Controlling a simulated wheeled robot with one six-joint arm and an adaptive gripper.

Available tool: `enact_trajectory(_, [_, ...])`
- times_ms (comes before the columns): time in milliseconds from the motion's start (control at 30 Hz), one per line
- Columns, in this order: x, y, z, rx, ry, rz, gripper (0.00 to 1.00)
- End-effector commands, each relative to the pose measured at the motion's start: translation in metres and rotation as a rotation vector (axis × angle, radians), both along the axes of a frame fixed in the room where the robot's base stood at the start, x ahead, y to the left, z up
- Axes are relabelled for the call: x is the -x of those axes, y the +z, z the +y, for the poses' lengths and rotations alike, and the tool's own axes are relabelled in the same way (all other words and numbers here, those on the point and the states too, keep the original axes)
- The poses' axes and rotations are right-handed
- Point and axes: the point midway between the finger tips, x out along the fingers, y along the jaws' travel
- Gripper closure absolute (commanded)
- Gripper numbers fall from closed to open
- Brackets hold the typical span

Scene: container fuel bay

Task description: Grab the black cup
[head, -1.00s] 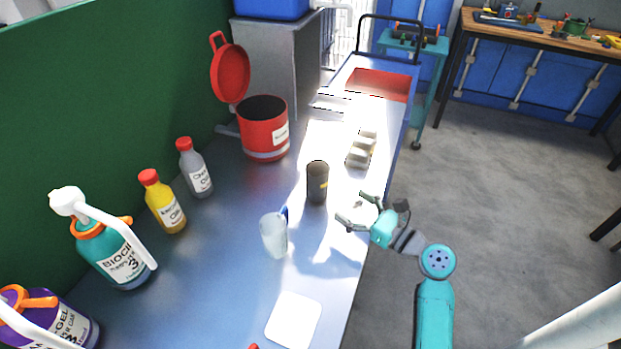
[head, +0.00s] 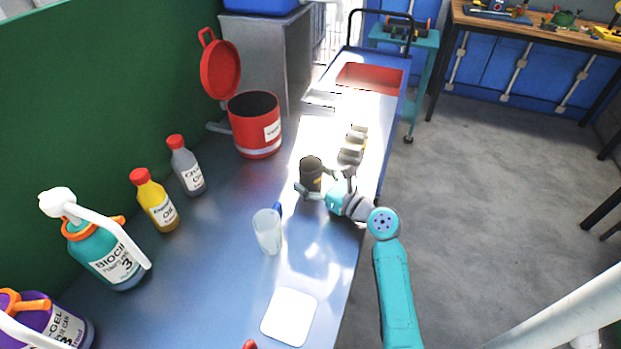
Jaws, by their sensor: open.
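A clear glass (head: 267,232) stands just in front and left of the cup. A red bin (head: 256,125) with a raised lid is at the back left. Bottles line the left, and a white pad (head: 290,316) lies near the front.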

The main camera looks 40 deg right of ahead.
Motion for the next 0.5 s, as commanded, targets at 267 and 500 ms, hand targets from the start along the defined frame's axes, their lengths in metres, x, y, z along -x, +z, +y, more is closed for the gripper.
enact_trajectory(267, [-0.0046, 0.0000, 0.0012, 0.001, 0.000, 0.000, 0.12])
enact_trajectory(500, [-0.0044, 0.0000, 0.0012, 0.001, 0.000, 0.000, 0.65])
